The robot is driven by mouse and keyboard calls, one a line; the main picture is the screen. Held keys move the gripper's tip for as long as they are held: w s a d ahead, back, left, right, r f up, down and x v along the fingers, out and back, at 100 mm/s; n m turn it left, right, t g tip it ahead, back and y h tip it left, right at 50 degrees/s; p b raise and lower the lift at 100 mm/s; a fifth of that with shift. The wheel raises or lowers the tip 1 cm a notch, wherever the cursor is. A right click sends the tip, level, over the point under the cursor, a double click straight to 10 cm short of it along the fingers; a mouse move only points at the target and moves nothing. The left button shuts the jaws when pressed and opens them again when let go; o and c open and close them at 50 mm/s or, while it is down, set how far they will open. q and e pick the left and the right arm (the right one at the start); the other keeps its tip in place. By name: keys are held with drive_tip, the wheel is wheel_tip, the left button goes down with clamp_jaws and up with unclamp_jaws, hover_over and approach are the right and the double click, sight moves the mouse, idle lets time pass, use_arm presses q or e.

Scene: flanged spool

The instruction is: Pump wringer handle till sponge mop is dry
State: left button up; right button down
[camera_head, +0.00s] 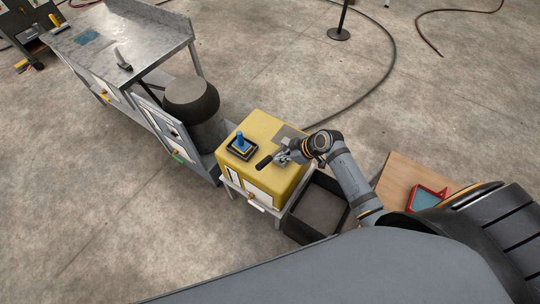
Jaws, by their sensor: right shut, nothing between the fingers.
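A yellow box-shaped unit (260,140) stands on a light frame near the middle of the view. A short black handle (264,163) sticks out over its top. My right gripper (281,158) is just right of the handle, over the top of the yellow unit. It is shut with nothing between its fingers; whether it touches the handle is too small to tell. A blue knob-like piece (241,141) stands upright on a black square base on the unit. I cannot make out a sponge mop or wringer. My left gripper is not in view.
A dark open bin (297,237) is right of the yellow unit. A dark round drum (191,100) stands at its left, near a metal workbench (110,30). A wooden surface (394,183) with a red-framed tray (427,198) is at right. A hose (392,60) crosses the open floor behind.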

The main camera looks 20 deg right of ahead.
sight(267, 162)
drive_tip(key=b+x, duration=0.5)
drive_tip(key=x, duration=0.1)
drive_tip(key=shift+w+a+f+b, duration=0.1)
drive_tip(key=shift+w+f+b, duration=0.05)
drive_tip(key=shift+b, duration=0.2)
drive_tip(key=shift+w+a+f+b, duration=0.2)
drive_tip(key=shift+f+b, duration=0.1)
drive_tip(key=shift+b, duration=0.1)
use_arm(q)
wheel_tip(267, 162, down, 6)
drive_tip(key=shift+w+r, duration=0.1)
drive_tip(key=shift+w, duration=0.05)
